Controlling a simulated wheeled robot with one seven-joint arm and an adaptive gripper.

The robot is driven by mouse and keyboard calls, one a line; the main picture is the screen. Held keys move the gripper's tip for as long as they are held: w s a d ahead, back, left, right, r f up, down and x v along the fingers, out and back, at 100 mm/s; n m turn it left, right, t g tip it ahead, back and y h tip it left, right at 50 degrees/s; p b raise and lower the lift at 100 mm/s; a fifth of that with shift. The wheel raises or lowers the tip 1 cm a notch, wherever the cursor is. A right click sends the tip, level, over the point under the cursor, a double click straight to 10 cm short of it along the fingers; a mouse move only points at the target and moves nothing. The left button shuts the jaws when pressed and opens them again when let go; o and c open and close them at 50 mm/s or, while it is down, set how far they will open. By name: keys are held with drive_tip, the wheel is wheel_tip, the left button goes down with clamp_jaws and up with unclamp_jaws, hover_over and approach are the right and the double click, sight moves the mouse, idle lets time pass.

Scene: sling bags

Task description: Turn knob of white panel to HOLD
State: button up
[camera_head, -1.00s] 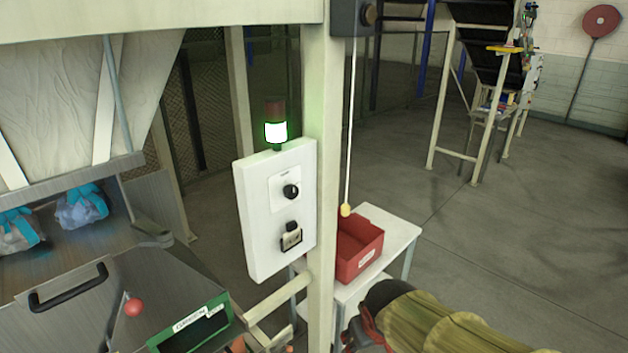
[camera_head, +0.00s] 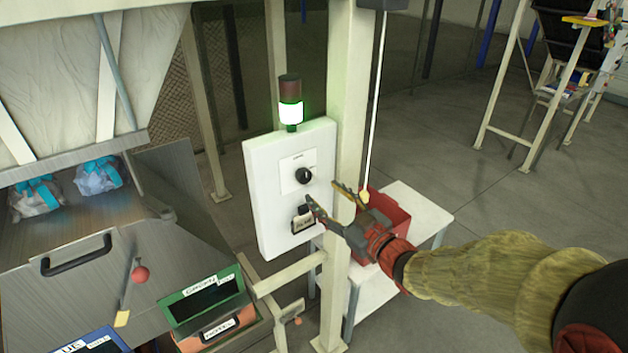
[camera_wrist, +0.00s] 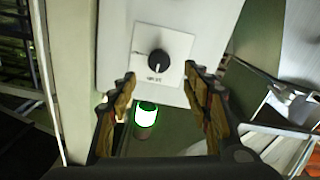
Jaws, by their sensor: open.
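The white panel (camera_head: 268,210) is fixed to a cream post, with a lit green lamp (camera_head: 291,112) on top. Its black knob (camera_head: 303,175) sits on a small white plate in the upper half. My gripper (camera_head: 328,194) is open and empty, in front of the panel's right side, below and right of the knob. In the wrist view the knob (camera_wrist: 159,62) lies ahead between the open fingers (camera_wrist: 165,98), apart from them. The lettering around the knob is too small to read.
A cream post (camera_head: 349,130) stands behind the panel's right edge. A pull cord (camera_head: 375,100) hangs near my gripper. A red bin (camera_head: 390,213) on a white table (camera_head: 425,212) is behind it. A metal chute with labelled bins (camera_head: 205,300) is at the left.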

sight(306, 178)
drive_tip(key=x, duration=0.7)
drive_tip(key=shift+w+a, duration=0.15)
drive_tip(key=shift+w, duration=0.15)
drive_tip(key=c, duration=0.3)
drive_tip(key=c, duration=0.8)
drive_tip(key=shift+c, duration=0.3)
